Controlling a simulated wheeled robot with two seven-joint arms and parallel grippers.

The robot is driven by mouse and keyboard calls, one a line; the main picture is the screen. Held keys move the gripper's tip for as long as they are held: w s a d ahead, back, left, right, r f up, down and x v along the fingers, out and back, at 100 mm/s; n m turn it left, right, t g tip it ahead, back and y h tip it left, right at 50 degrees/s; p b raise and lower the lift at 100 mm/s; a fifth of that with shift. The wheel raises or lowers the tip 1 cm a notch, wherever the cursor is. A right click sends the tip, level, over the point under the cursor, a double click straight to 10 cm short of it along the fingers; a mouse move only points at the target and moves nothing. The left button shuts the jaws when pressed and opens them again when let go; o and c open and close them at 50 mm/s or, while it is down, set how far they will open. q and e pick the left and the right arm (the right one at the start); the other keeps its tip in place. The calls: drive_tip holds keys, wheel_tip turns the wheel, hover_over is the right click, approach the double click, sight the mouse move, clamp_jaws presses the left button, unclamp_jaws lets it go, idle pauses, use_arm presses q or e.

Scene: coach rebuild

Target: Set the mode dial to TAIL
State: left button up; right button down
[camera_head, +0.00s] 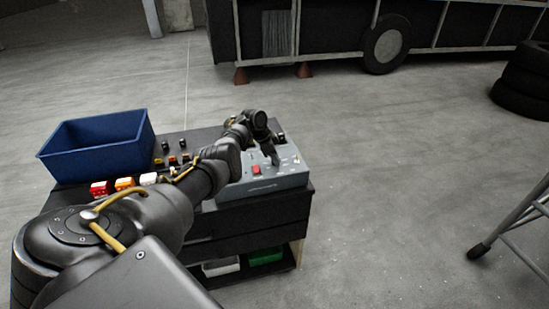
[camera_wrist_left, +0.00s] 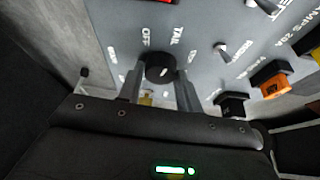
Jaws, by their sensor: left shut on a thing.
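The mode dial (camera_wrist_left: 160,66) is a round black knob on a grey control box, with the labels OFF and TAIL printed beside it in the left wrist view. My left gripper (camera_wrist_left: 158,76) is shut on the dial, with one finger on each side of it. In the head view the left gripper (camera_head: 270,154) reaches down onto the grey control box (camera_head: 262,184), and the arm and gripper hide the dial there. I cannot tell which label the dial points at. My right gripper is not in view.
The box stands on a dark cart (camera_head: 250,217). A red button (camera_head: 256,170) and small toggles (camera_wrist_left: 221,49) are near the dial. A blue bin (camera_head: 98,146) and several coloured blocks (camera_head: 124,184) share the cart top. A metal ladder (camera_head: 515,222) stands at the right.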

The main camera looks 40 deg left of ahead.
use_arm(q)
drive_tip(key=shift+f, duration=0.1)
drive_tip(key=o, duration=1)
drive_tip(key=shift+r, duration=0.35)
drive_tip(key=p+v, duration=0.2)
drive_tip(key=v, duration=0.8)
